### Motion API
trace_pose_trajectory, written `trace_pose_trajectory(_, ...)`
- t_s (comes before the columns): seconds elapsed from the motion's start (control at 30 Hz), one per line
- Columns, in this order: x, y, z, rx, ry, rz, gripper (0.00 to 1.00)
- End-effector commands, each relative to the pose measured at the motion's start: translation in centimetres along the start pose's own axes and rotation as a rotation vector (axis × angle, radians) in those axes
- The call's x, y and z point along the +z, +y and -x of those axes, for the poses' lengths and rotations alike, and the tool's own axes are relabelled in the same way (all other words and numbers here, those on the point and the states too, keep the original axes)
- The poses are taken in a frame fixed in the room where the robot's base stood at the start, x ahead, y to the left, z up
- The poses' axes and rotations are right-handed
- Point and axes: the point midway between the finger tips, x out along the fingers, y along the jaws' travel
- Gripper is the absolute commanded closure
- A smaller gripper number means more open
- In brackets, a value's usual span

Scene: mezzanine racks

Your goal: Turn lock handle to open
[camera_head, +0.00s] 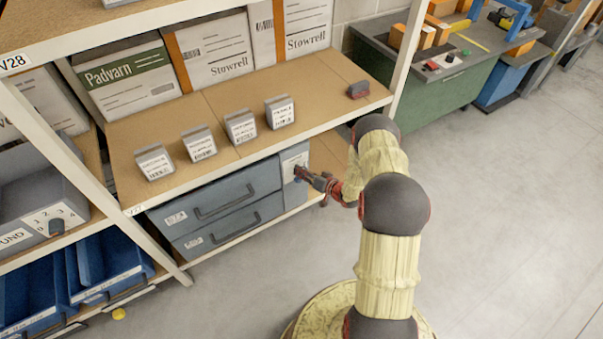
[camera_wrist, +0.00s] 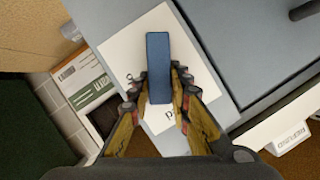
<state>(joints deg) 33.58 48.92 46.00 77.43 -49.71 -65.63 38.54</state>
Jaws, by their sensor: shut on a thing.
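The lock handle is a blue bar (camera_wrist: 158,55) on a white plate (camera_wrist: 120,47) in the wrist view. The plate also shows in the head view (camera_head: 291,163), at the right end of the grey-blue drawer cabinet under the rack shelf. My gripper (camera_wrist: 165,85) has a finger on each side of the bar, shut on its near part. In the head view my gripper (camera_head: 303,174) reaches the plate from the right and hides the handle. Print on the plate is partly covered by the fingers and handle.
Two drawers with dark bar handles (camera_head: 240,192) lie left of the plate. Above them, a shelf (camera_head: 225,160) holds several small labelled blocks and a dark red object (camera_head: 357,90). A rack post (camera_head: 408,55) stands at right. The floor (camera_head: 510,200) to the right is clear.

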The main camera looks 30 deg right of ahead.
Motion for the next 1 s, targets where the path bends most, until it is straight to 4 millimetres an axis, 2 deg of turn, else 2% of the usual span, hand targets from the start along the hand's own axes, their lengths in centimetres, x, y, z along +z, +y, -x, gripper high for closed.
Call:
trace_pose_trajectory(0.7, 0.7, 1.6, -0.2, -0.258, 0.002, -0.625, 1.0)
trace_pose_trajectory(1.0, 0.9, 1.8, -0.4, -0.343, 0.002, -0.834, 1.0)
